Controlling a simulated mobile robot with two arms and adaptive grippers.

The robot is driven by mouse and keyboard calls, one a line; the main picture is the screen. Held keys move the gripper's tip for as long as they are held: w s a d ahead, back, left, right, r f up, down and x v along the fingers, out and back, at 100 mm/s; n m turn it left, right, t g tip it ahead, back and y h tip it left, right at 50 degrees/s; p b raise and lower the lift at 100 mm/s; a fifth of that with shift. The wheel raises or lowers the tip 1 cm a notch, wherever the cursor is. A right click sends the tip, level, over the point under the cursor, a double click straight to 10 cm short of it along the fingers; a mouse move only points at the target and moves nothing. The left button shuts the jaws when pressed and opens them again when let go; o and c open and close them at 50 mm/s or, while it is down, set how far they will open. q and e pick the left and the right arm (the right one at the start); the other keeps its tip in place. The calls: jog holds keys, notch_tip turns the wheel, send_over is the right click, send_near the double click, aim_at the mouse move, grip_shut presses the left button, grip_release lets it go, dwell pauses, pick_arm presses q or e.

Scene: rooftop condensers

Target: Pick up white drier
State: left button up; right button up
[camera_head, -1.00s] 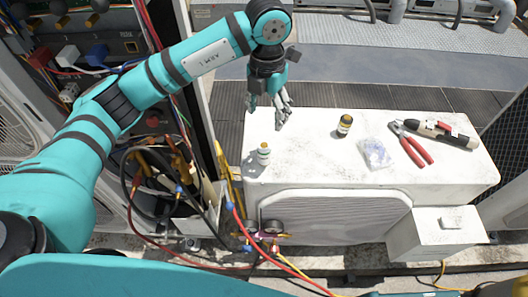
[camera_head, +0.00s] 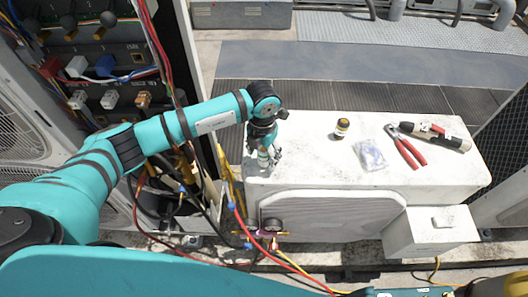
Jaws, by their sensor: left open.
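The white drier (camera_head: 263,158) is a small white upright cylinder near the left end of the white condenser unit's top (camera_head: 318,170). My left gripper (camera_head: 268,155) has come down from above to it, with its open fingers beside the drier. The fingers hide part of the drier, and I cannot tell whether they touch it. My right gripper is not in view.
Hoses and an open electrical cabinet (camera_head: 100,75) are at left.

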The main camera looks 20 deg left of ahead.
pick_arm(q)
jog(key=shift+d+f, duration=0.1)
jog(key=shift+f, duration=0.75)
jog(key=shift+c, duration=0.4)
grip_shut()
jog(key=shift+r, duration=0.1)
jog(key=shift+w+r, duration=0.1)
jog(key=shift+r, duration=0.35)
jog(key=shift+s+d+r+b, duration=0.15)
jog(key=shift+s+r+b, duration=0.2)
jog(key=shift+r, duration=0.25)
jog(key=shift+s+d+r+b, duration=0.2)
jog(key=shift+r+b, duration=0.25)
jog(key=shift+r, duration=0.15)
jog(key=s+d+b, duration=0.1)
jog(key=s+d, duration=0.3)
jog(key=s, duration=0.2)
jog(key=s+d+r+b, duration=0.1)
jog(key=s+d+b, duration=0.1)
jog(key=s, duration=0.4)
jog(key=shift+s+d+r, duration=0.3)
jog(key=shift+s+d, duration=0.1)
jog(key=shift+d, duration=0.45)
